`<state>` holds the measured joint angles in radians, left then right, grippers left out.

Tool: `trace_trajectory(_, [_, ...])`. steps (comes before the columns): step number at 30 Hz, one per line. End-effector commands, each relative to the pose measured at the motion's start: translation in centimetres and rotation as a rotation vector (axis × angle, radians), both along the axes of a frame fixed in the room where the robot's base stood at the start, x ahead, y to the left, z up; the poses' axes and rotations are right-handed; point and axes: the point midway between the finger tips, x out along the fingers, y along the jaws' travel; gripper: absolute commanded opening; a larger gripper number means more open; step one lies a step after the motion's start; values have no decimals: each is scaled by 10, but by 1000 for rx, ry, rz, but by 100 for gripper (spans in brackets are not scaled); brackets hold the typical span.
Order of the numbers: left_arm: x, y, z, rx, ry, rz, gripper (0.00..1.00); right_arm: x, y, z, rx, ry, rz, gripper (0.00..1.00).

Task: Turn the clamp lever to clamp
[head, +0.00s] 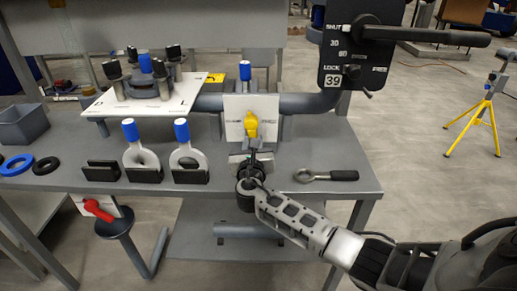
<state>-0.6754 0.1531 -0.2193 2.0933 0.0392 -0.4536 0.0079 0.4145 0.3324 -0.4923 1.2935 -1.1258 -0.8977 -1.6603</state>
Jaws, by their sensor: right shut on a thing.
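The yellow lever (251,124), which I take to be the clamp lever, stands in front of a white plate (267,104) at the middle of the bench. It points roughly up and down in the picture. My right gripper (254,149) reaches up from the lower right to the lever's lower end and is shut on it. The gripper hides the lowest part of the lever, and the contact is small in this view. My left gripper is not in view.
A black panel (332,64) with a long black handle (425,36) hangs above the bench at right. A ring-headed tool (343,175) lies right of my gripper. Blue-topped ring holders (188,160) stand left. A red lever (98,210) sits below the bench's front left.

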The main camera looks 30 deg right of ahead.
Motion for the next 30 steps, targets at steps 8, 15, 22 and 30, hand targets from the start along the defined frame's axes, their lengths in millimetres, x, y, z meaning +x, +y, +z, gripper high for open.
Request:
trace_trajectory(8, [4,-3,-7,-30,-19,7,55,6,12,-4,230,-137,1,0])
trace_trajectory(15, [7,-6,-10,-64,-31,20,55,12,21,-1,424,-256,0,0])
trace_trajectory(22, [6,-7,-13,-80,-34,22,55,16,27,4,589,-357,0,0])
trace_trajectory(30, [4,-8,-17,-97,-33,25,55,19,32,9,725,-440,1,0])
